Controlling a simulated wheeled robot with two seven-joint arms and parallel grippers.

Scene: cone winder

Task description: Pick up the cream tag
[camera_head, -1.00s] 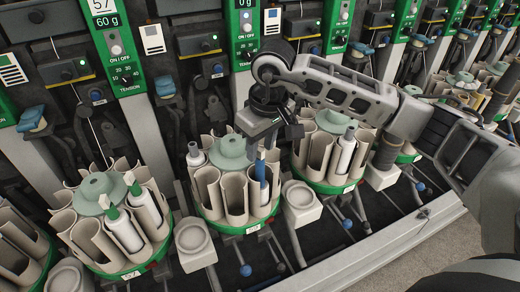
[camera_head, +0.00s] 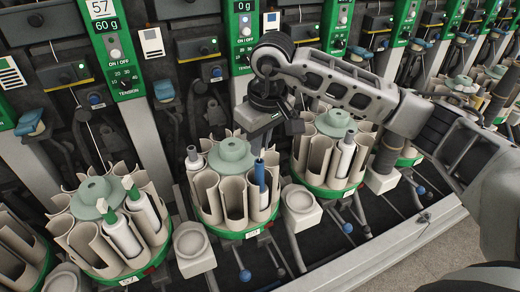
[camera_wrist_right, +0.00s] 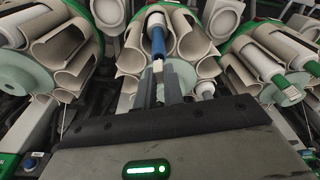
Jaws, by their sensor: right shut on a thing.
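My right gripper (camera_head: 264,143) hangs over the middle round magazine (camera_head: 207,188), close above a blue-wound bobbin (camera_head: 260,174). In the right wrist view its fingers (camera_wrist_right: 159,74) are close together on a small cream piece at their tips, which looks like the cream tag (camera_wrist_right: 158,66). The blue bobbin (camera_wrist_right: 158,40) shows just beyond it. The tag is too small or hidden to make out in the head view. My left gripper is not in view.
A left magazine (camera_head: 97,236) holds white bobbins with green tops, and a right magazine (camera_head: 318,160) holds a white bobbin. Pale square blocks (camera_head: 299,207) stand between magazines. Green control panels (camera_head: 112,45) rise behind.

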